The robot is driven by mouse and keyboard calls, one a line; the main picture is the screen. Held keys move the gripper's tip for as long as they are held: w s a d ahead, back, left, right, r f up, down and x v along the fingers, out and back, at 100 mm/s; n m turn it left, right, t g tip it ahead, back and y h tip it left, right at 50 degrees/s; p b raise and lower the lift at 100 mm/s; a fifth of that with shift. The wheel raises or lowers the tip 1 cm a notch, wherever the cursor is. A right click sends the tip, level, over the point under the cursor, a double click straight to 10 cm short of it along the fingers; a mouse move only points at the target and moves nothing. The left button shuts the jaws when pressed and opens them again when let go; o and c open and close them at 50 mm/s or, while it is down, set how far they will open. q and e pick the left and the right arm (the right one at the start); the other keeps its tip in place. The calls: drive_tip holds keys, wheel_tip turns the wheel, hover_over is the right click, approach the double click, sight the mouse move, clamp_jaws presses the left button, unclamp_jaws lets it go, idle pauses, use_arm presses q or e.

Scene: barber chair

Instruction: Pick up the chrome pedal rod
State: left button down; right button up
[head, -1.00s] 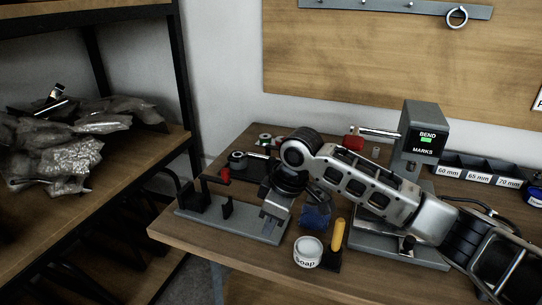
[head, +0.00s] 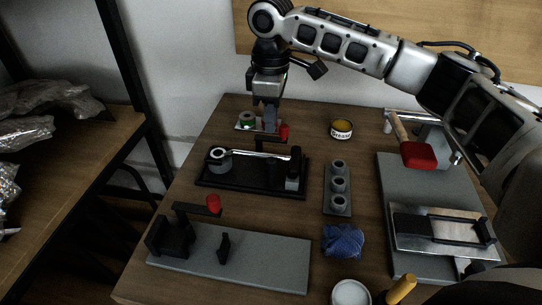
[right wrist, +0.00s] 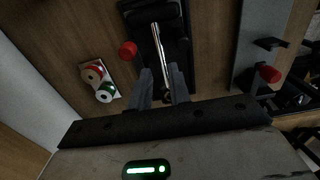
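The chrome pedal rod (head: 246,154) lies across the black fixture (head: 233,185) in the head view, between a round grey post at its left and a black block at its right. In the right wrist view the rod (right wrist: 158,50) runs up and away from between my fingers. My right gripper (head: 266,121) points down just behind the fixture in the head view. In the right wrist view its two fingers (right wrist: 160,73) are apart, with the rod's near end showing between them. I see no contact with the rod. My left gripper is not in view.
A red-knobbed clamp (head: 284,132) stands by the fixture. Red and green spools (right wrist: 98,83) sit beside the gripper. A grey plate with three sockets (head: 338,204), a blue cloth (head: 343,241), a grease tin (head: 341,129) and a grey bending bench (head: 395,180) stand nearby.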

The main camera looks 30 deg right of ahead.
hover_over(272, 154)
wheel_tip(272, 154, down, 4)
drive_tip(key=shift+f, duration=0.1)
wheel_tip(272, 154, down, 5)
drive_tip(key=shift+s+d, duration=0.1)
drive_tip(key=shift+c, duration=0.3)
clamp_jaws()
